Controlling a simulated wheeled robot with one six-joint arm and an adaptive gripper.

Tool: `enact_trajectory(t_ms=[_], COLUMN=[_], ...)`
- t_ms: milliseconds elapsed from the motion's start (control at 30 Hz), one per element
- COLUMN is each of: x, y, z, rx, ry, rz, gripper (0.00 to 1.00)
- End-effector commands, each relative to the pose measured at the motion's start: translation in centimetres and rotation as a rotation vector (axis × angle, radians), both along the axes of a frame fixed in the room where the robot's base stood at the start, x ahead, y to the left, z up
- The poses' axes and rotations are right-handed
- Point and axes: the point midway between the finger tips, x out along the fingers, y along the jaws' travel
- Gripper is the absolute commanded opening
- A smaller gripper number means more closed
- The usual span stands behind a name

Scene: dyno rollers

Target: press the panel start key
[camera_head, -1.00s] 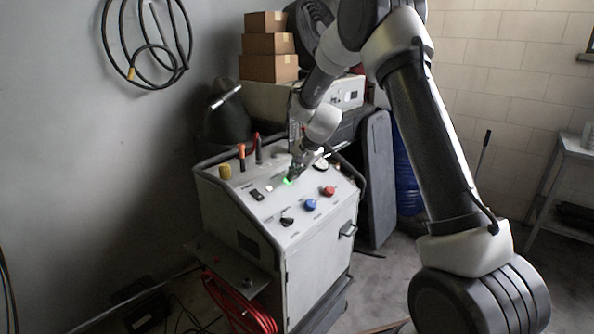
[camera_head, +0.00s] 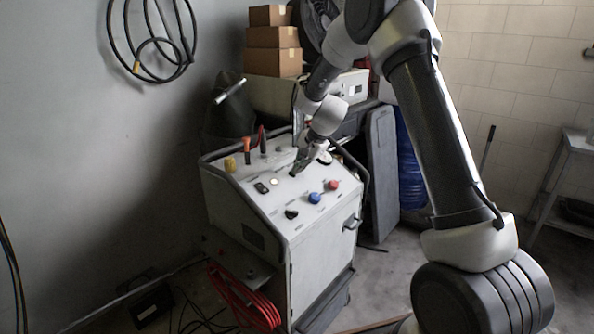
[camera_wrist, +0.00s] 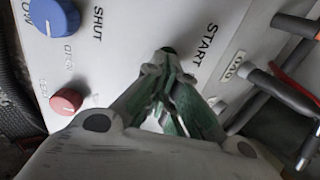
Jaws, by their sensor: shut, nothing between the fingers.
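The grey-white control panel (camera_head: 270,195) is the sloped top of a wheeled cabinet. My gripper (camera_head: 294,173) is shut and empty, with its tips down at the panel's upper middle. In the wrist view the closed fingertips (camera_wrist: 168,51) meet over the panel beside the printed START label (camera_wrist: 205,45). The start key itself is hidden under or behind the fingertips, and I cannot tell whether they touch it. A blue knob (camera_head: 315,198) and a red knob (camera_head: 333,185) sit to the right; both also show in the wrist view, blue (camera_wrist: 54,17) and red (camera_wrist: 66,101).
A black switch (camera_head: 262,188) and a round pale button (camera_head: 273,182) are left of my gripper. Upright handles, one orange-topped (camera_head: 247,145), stand along the panel's back. Stacked cardboard boxes (camera_head: 273,60) are behind.

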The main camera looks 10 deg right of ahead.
Motion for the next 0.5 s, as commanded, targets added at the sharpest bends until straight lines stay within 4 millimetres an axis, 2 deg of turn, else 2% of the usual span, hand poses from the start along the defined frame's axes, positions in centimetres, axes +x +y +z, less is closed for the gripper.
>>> enact_trajectory(t_ms=[100, 300, 500], x=[-0.4, -2.3, -3.5], y=[-1.3, -2.6, -3.4], z=[2.9, 7.1, 9.9], rx=[0.001, 0.001, 0.002], ry=[-0.013, -0.014, -0.012], rz=[-0.002, -0.002, -0.002], gripper=[0.0, 0.0, 0.0])
